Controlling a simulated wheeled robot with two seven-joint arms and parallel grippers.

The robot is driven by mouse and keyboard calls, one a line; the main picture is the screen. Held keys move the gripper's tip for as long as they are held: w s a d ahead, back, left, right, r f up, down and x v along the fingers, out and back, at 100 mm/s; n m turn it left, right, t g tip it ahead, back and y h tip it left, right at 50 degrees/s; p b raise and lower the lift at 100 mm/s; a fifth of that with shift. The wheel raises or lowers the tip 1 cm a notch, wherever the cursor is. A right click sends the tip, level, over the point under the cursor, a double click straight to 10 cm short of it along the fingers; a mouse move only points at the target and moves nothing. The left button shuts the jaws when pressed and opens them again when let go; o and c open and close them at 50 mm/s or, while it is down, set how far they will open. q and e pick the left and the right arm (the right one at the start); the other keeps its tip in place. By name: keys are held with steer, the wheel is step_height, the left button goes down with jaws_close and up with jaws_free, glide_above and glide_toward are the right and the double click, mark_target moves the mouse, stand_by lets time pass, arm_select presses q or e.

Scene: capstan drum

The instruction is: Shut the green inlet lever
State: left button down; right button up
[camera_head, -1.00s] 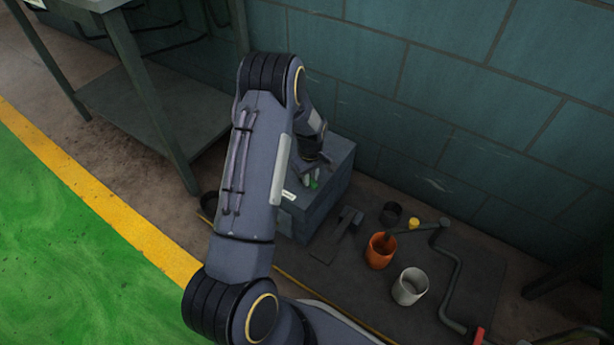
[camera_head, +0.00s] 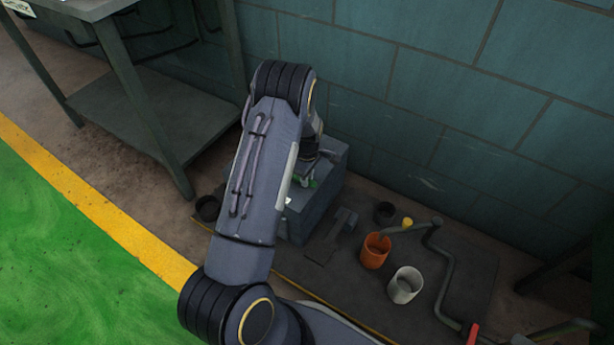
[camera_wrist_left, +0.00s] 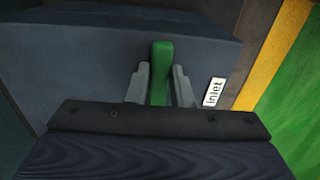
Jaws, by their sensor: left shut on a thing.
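The green inlet lever (camera_wrist_left: 161,68) stands between the two grey fingers of my left gripper (camera_wrist_left: 159,82) in the left wrist view. The fingers are shut on it, one on each side, and its far end shows beyond them. A white label reading "Inlet" (camera_wrist_left: 214,92) is to the right of the lever on the blue-grey box (camera_wrist_left: 80,60). In the head view the box (camera_head: 318,212) stands against the wall, largely behind my left arm. A bit of the green lever (camera_head: 309,183) shows by the gripper there. My right gripper is not in view.
On the dark mat right of the box are an orange cup (camera_head: 375,252), a white cup (camera_head: 405,286), a dark cup (camera_head: 385,213) and a bent grey pipe (camera_head: 447,268). A metal table (camera_head: 150,110) stands at the left. The wall (camera_head: 430,100) is close behind.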

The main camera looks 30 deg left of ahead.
arm_select(q)
steer(key=c, duration=1.3)
jaws_free()
step_height(320, 180, up, 7)
steer(key=p, duration=0.3)
steer(key=shift+r, duration=0.4)
